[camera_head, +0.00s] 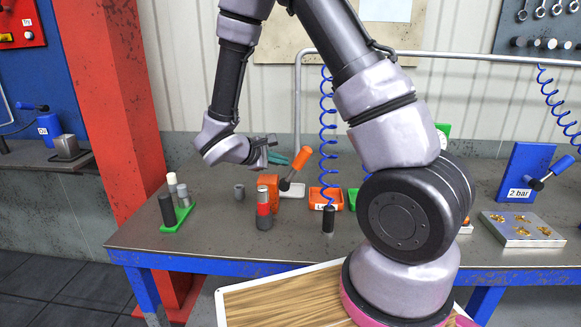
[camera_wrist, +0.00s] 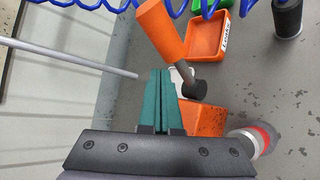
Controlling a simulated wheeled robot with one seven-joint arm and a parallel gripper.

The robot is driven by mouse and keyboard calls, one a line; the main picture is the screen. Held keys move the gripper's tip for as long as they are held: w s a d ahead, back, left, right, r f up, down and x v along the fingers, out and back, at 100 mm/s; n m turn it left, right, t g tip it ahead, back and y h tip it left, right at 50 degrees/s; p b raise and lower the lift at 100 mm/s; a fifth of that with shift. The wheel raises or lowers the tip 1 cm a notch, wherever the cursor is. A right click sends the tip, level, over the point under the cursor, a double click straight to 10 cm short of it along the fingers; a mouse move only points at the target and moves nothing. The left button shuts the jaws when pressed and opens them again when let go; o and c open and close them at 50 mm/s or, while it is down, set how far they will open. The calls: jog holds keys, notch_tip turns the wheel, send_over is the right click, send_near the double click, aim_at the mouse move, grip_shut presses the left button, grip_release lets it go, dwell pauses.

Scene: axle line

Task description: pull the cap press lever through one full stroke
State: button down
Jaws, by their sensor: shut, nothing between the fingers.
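The cap press is an orange block (camera_head: 268,184) on the bench with a lever (camera_head: 290,178) tilted up to the right, ending in an orange handle (camera_head: 301,159). In the wrist view the handle (camera_wrist: 160,28) is at the top, its grey rod running down to a black pivot by the orange body (camera_wrist: 206,120). My gripper (camera_head: 284,160) has teal fingers and is shut and empty, just left of the handle. In the wrist view its fingertips (camera_wrist: 160,72) lie beside the lever; I cannot tell whether they touch. The fingers hide part of the press body.
A red-and-grey cylinder (camera_head: 264,203) stands right in front of the press. A small grey cylinder (camera_head: 239,191) is left. An orange labelled bin (camera_head: 331,205), a black cylinder (camera_head: 328,219) and a blue coiled hose (camera_head: 328,130) are to the right. A green stand (camera_head: 178,217) is far left.

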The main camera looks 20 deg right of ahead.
aim_at(297, 169)
jog(key=shift+s+d+f, duration=0.35)
jog(key=shift+d+f, duration=0.1)
jog(key=shift+d, duration=0.35)
jog(key=shift+s+d+f, duration=0.3)
jog(key=shift+d+f, duration=0.15)
jog(key=shift+d, duration=0.35)
jog(key=shift+s+d+f, duration=0.35)
jog(key=shift+d+f, duration=0.1)
jog(key=shift+d, duration=0.35)
dwell(2.9)
jog(key=shift+r, duration=0.1)
jog(key=shift+w+a+r, duration=0.35)
jog(key=shift+a+r, duration=0.15)
jog(key=shift+a, duration=0.35)
jog(key=shift+w+a+r, duration=0.3)
jog(key=shift+a+r, duration=0.25)
jog(key=shift+a, duration=0.35)
jog(key=shift+w+a+r, duration=0.35)
jog(key=shift+a+r, duration=0.15)
jog(key=shift+a, duration=0.35)
jog(key=shift+a, duration=0.1)
jog(key=shift+w+a+r, duration=0.3)
jog(key=shift+a+r, duration=0.1)
jog(key=shift+a, duration=0.25)
jog(key=shift+w+a+r, duration=0.25)
jog(key=shift+a+r, duration=0.2)
jog(key=shift+a, duration=0.15)
jog(key=shift+w+a+r, duration=0.3)
jog(key=shift+a+r, duration=0.1)
jog(key=shift+a, duration=0.25)
